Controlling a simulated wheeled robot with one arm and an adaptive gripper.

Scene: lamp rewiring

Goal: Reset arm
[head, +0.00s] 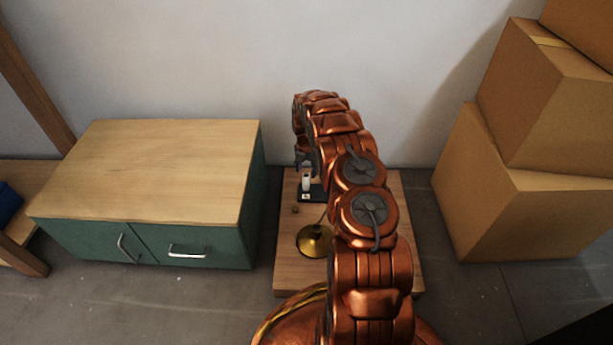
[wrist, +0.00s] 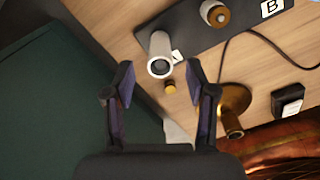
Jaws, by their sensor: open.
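My gripper (wrist: 159,66) is open in the wrist view, its two dark fingers spread wide with nothing between the pads. A small brass knob (wrist: 170,87) appears between the fingers, lower down on the board. In the head view my copper arm reaches forward over the wooden board, and its end is mostly hidden behind its own links. The white cylinder (head: 306,180) shows just below the arm's far end.
A brass lamp base (head: 314,241) is on the wooden board (head: 285,270); it also shows in the wrist view (wrist: 235,100), near a black block (wrist: 288,102) and a dark cable. A green cabinet (head: 200,245) stands close left. Cardboard boxes (head: 530,210) are stacked right. A wall is behind.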

